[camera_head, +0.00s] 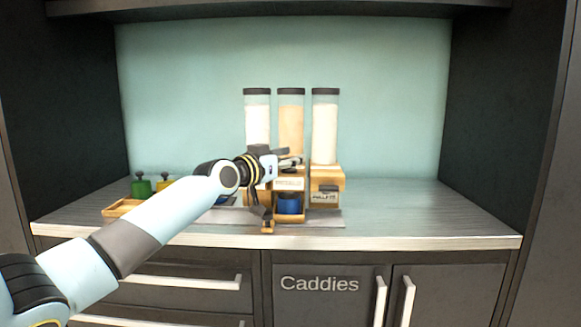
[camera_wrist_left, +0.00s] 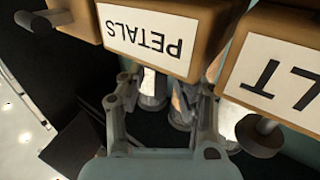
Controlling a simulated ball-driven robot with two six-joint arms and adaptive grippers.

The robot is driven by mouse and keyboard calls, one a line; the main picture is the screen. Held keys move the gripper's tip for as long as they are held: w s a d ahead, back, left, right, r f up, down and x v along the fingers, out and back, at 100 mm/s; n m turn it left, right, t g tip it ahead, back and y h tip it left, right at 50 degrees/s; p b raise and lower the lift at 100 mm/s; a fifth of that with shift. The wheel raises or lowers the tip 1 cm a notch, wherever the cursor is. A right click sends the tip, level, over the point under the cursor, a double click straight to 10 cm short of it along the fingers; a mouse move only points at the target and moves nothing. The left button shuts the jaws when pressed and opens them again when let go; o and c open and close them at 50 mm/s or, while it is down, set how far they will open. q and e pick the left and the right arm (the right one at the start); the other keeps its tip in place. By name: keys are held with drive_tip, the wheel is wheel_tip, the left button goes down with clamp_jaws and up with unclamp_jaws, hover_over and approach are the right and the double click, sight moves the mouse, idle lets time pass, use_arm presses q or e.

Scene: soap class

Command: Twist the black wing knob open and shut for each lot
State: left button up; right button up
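My left gripper (camera_head: 291,162) reaches in from the left, in front of the wooden dispenser stand (camera_head: 335,180). In the left wrist view the fingers (camera_wrist_left: 162,120) are apart with nothing held between them, close to the block labelled PETALS (camera_wrist_left: 150,38). That view is upside down. A dark knob (camera_wrist_left: 260,135) sticks out of the block whose label shows "LT". Another dark knob (camera_wrist_left: 30,32) sticks out at the upper left; I cannot tell its wings. My right gripper is not in view.
Three filled clear tubes (camera_head: 324,130) rise from the stand. A green jar (camera_head: 141,188) and a yellow jar (camera_head: 164,182) stand at the left by a wooden tray (camera_head: 120,209). The counter (camera_head: 420,222) is clear at the right.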

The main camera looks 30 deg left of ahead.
use_arm(q)
drive_tip(key=shift+w, duration=0.2)
drive_tip(key=shift+c, duration=0.2)
clamp_jaws()
